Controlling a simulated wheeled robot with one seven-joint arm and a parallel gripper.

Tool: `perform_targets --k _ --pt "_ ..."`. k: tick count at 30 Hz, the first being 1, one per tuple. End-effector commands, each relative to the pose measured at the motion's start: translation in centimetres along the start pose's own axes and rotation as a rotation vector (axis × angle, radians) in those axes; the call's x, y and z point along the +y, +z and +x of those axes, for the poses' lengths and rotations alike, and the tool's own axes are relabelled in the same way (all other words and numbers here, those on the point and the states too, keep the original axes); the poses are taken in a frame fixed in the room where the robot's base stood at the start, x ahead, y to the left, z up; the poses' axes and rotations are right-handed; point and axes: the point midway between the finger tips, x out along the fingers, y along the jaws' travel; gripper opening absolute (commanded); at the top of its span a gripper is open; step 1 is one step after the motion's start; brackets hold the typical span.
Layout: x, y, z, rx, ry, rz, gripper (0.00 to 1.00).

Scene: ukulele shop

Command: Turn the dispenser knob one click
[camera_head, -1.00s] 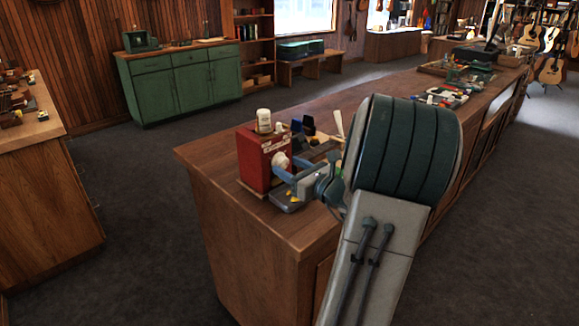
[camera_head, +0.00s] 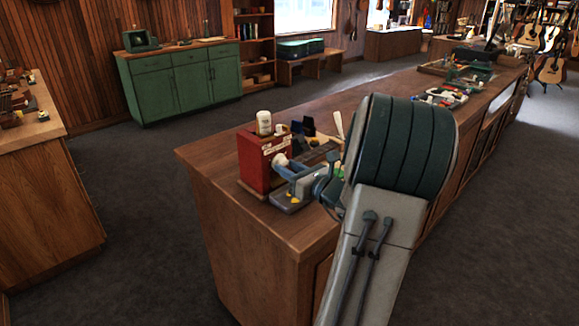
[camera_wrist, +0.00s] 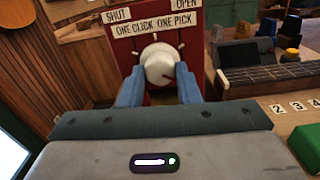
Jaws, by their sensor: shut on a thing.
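The dispenser (camera_head: 254,165) is a red box on the near end of the wooden counter. Its front shows in the wrist view (camera_wrist: 188,42), with signs reading SHUT, OPEN and ONE CLICK ONE PICK. The round white knob (camera_wrist: 159,61) sits below these signs, with short tick marks around it and a dark reddish mark at its lower right. My gripper (camera_wrist: 159,85) is shut on the knob, one blue finger on each side. In the head view my gripper (camera_head: 284,167) meets the front of the dispenser, and the knob is partly hidden.
A white jar (camera_head: 264,122) stands on top of the dispenser. A grey tray (camera_head: 287,207) lies below the knob, partly covered. A guitar fretboard (camera_wrist: 262,78), number cards (camera_wrist: 296,105) and a green block (camera_wrist: 305,147) lie to the right. The counter's left front corner (camera_head: 215,168) is clear.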

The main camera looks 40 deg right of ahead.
Motion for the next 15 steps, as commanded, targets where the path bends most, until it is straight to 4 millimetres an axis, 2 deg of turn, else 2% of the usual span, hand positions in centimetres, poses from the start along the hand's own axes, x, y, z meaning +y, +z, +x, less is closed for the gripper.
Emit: perform_targets --k 15 --pt "0.15 0.55 -0.01 0.003 -0.001 0.438 0.07"
